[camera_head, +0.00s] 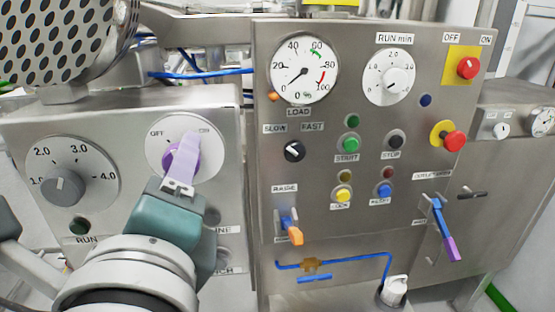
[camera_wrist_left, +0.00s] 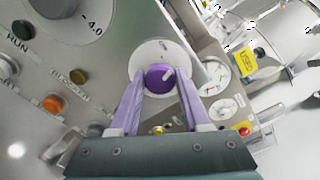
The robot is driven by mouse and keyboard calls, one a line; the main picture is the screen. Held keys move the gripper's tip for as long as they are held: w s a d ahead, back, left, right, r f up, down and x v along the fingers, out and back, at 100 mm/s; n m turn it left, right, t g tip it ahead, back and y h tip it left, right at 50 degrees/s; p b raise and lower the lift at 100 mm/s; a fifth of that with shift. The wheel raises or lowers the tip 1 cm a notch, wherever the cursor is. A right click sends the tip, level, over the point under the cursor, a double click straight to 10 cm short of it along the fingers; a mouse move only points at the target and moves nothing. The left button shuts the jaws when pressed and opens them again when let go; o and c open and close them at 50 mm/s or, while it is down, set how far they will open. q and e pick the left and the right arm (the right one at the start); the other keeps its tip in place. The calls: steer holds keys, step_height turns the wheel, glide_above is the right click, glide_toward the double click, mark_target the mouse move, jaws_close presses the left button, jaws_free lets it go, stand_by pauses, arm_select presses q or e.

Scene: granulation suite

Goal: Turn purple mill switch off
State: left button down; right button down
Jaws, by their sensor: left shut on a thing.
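The purple mill switch (camera_head: 172,161) is a round knob on a white dial (camera_head: 213,165) marked OFF at upper left and ON at upper right. My right gripper is not in view.
A grey speed knob (camera_head: 63,186) with a numbered dial and a green RUN button (camera_head: 79,225) sit left on the same panel. A larger steel panel (camera_head: 410,190) stands to the right, with gauges, buttons, a red emergency stop (camera_head: 453,139) and a blue-and-purple lever (camera_head: 443,225).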

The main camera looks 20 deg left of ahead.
arm_select(q)
steer(key=shift+n+b, duration=2.35)
steer(key=shift+n, duration=1.05)
steer(key=shift+c, duration=1.8)
jaws_free()
